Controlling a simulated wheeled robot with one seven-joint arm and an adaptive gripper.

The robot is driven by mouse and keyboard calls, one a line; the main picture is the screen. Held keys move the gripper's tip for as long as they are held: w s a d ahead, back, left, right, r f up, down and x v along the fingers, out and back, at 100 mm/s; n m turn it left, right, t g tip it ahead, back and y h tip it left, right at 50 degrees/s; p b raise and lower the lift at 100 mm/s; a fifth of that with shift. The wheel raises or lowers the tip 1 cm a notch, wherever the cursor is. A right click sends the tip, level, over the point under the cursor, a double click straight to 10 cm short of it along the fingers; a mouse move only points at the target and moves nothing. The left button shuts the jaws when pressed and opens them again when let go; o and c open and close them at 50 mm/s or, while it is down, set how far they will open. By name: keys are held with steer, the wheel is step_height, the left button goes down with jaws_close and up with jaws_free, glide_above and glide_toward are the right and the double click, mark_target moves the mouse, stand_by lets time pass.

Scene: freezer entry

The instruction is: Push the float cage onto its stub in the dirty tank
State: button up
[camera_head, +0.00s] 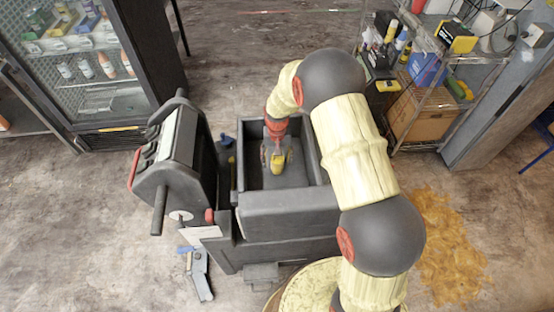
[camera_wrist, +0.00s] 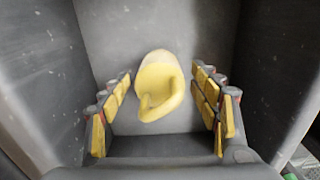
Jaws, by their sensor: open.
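The yellow float cage (camera_wrist: 158,78) sits low in the dark grey dirty tank (camera_wrist: 45,65), near its far wall in the wrist view. It has a rounded body with a curved loop or lip at its near side. In the head view it is a small yellow patch (camera_head: 276,164) inside the tank (camera_head: 290,212). My gripper (camera_head: 276,150) reaches down into the tank from above. Its yellow-padded fingers are spread wide on the left and right of the cage, with a visible gap on each side. No stub can be made out; the cage may hide it.
The tank walls stand close around my fingers. A black unit with a handle (camera_head: 172,160) stands left of the tank. A glass-door cabinet (camera_head: 85,60) is at the upper left, a loaded wire shelf (camera_head: 425,95) at the right. A brown spill (camera_head: 450,245) lies on the floor.

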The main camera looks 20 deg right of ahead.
step_height(320, 180, up, 12)
steer(key=shift+f, duration=0.25)
steer(key=shift+c, duration=0.3)
